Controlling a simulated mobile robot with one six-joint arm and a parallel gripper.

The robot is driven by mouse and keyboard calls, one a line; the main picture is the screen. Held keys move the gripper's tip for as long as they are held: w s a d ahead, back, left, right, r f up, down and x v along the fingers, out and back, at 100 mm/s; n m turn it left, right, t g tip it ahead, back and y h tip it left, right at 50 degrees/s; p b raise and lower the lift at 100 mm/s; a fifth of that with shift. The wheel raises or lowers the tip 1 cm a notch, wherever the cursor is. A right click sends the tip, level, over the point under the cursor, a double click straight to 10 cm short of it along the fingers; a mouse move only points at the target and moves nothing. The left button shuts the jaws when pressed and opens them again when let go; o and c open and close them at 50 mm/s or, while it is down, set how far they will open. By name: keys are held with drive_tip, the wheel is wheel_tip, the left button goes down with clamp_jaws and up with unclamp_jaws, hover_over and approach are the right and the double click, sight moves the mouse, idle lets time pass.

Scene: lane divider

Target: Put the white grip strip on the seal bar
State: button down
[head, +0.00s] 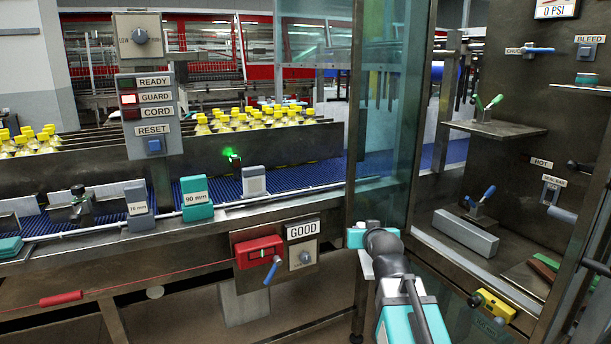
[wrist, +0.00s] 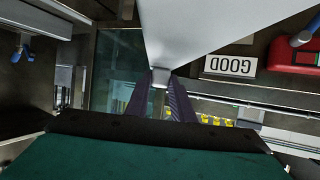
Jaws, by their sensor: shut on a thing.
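My gripper (head: 372,226) is at the lower left of the glass panel, seen from behind in the head view. In the wrist view its two dark fingers (wrist: 160,98) are closed on the narrow end of a pale piece, which looks like the white grip strip (wrist: 195,30). The strip widens toward the top of that view, and part of it shows below my gripper in the head view (head: 366,267). The seal bar (head: 562,213) looks like the grey rod under a small label at the right of the cell. My gripper is well left of it.
The glass panel (head: 392,110) stands upright between the conveyor and the cell. A long grey block (head: 465,234) and a yellow box (head: 493,305) are low in the cell. A red box (head: 259,252) with a lever and a GOOD sign (head: 302,230) are to the left.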

drive_tip(key=shift+r+p, duration=0.95)
drive_tip(key=shift+r, duration=0.4)
drive_tip(key=shift+a, duration=0.1)
